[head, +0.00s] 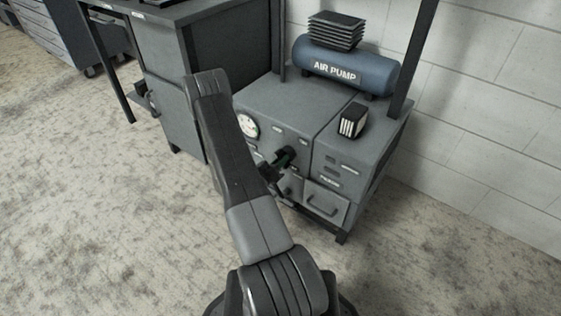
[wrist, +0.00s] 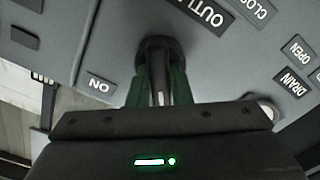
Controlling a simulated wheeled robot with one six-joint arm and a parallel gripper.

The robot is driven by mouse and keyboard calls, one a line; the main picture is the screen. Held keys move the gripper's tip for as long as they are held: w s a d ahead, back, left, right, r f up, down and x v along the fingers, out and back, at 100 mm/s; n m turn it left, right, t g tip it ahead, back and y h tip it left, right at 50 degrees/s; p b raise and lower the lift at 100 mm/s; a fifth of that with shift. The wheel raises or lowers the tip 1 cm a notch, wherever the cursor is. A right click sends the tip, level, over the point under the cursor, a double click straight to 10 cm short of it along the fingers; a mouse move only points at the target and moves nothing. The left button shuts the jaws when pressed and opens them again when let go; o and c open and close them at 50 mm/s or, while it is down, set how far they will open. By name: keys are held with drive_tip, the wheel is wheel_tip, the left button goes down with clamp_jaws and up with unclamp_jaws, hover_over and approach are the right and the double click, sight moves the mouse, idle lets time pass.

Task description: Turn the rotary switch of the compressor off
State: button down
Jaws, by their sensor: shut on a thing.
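The compressor is a grey cabinet (head: 285,105) with a blue tank (head: 345,65) marked AIR PUMP on top. In the wrist view its rotary switch (wrist: 157,50) is a dark round knob on the grey panel, upper middle. My gripper (wrist: 158,88) is shut on the switch, with a green-tinted finger on each side of its grip. The ON label (wrist: 99,84) lies to the left of the switch. In the head view my gripper (head: 282,160) is at the cabinet front, and the switch is hard to make out there.
A white gauge (head: 248,126) sits on the panel left of my gripper. Labels OPEN and DRAIN (wrist: 294,83) show at right in the wrist view. A drawer (head: 326,202) is at the lower right. A workbench (head: 170,70) stands at left; the floor in front is clear.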

drive_tip(key=c, duration=1.3)
unclamp_jaws()
drive_tip(key=shift+s+a, duration=0.1)
drive_tip(key=p+v, duration=0.2)
drive_tip(key=v, duration=1.1)
drive_tip(key=shift+s+a, duration=0.15)
drive_tip(key=shift+s, duration=0.1)
drive_tip(key=b+x, duration=0.2)
drive_tip(key=x, duration=1.2)
drive_tip(key=shift+a, duration=0.1)
